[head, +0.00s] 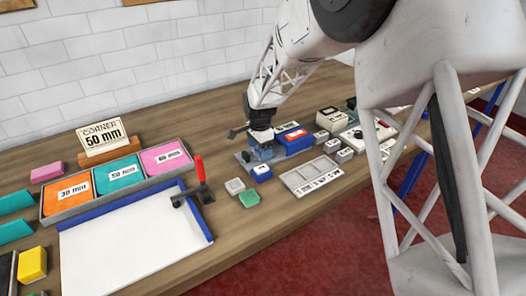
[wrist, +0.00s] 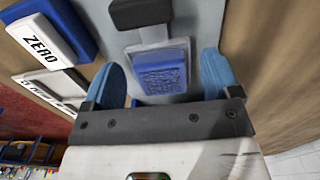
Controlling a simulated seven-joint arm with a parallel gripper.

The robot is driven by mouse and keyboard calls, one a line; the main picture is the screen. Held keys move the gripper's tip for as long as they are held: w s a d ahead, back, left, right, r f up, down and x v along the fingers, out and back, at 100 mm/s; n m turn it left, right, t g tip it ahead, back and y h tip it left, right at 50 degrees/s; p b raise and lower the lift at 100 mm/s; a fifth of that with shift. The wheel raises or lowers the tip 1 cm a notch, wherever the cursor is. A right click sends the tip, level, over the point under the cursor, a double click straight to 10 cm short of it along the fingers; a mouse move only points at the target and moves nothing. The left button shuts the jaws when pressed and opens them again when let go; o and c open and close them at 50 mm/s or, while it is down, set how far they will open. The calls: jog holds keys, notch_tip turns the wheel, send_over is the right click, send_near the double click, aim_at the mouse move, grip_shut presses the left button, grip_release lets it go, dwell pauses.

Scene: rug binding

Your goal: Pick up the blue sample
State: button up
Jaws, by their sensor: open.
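The blue sample (wrist: 160,72), a small block with a textured face, sits on a grey base (wrist: 184,20) in the wrist view. My gripper (wrist: 162,82) is open, with one blue fingertip to the left of the sample and one to the right. Gaps show between the fingertips and the sample, so it is not gripped. In the head view my gripper (head: 263,152) is low over the workbench, and it mostly hides the sample there.
A blue and white block marked ZERO (wrist: 48,38) lies close to the left finger; it also shows in the head view (head: 261,174). A larger blue box (head: 297,144) stands right beside my gripper. A grey slotted tray (head: 311,176) lies in front. Bare wood (wrist: 248,60) is right of the fingers.

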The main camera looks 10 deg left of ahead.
aim_at(260, 150)
jog(key=shift+c, duration=0.3)
jog(key=c, duration=1)
jog(key=shift+r, duration=0.1)
jog(key=shift+r, duration=0.8)
notch_tip(260, 150, up, 2)
jog(key=s+d, duration=0.2)
jog(key=s, duration=0.2)
jog(key=s+d, duration=0.2)
jog(key=s, duration=0.3)
jog(key=s+d+r, duration=0.1)
jog(key=s+d, duration=0.2)
jog(key=s, duration=0.2)
jog(key=shift+s+d+r, duration=0.1)
jog(key=shift+s, duration=0.05)
